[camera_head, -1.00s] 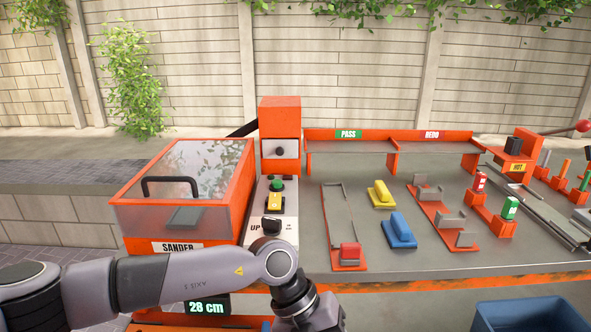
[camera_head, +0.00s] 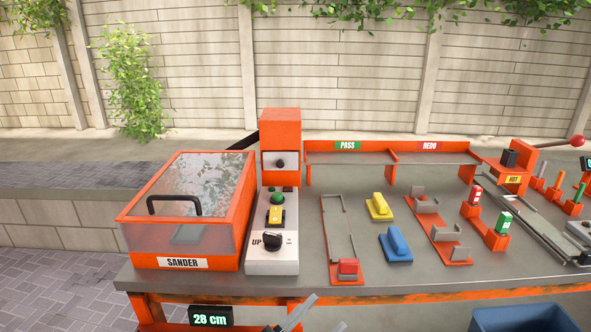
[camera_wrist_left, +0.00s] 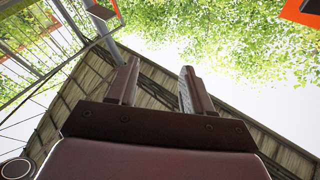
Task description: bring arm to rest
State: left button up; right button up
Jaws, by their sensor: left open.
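My left gripper (camera_wrist_left: 160,72) is open and empty in the left wrist view, its two fingers apart and pointing up towards leaves, a slatted roof and bright sky. In the head view only a grey tip of my left gripper (camera_head: 298,315) shows at the bottom edge, in front of the workbench (camera_head: 300,278). The rest of my left arm is out of the head view. My right gripper is not in view.
The sander (camera_head: 183,262) with its clear lid stands at the bench's left, beside a control panel (camera_head: 272,255). A yellow block (camera_head: 379,207) and a blue block (camera_head: 396,245) lie mid-bench. A blue bin (camera_head: 525,318) is at the bottom right.

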pick_arm(q)
jog(key=s+a+f+n+y+p, duration=0.25)
jog(key=a+f+n+y, duration=0.65)
jog(key=a+f, duration=0.45)
jog(key=s+a+f+n+g+y, duration=0.2)
jog(key=s+a+f+g+y, duration=0.2)
jog(key=s+a+f, duration=0.3)
jog(key=s+a, duration=0.3)
jog(key=shift+s+f+y, duration=0.25)
jog(key=shift+s+y, duration=0.15)
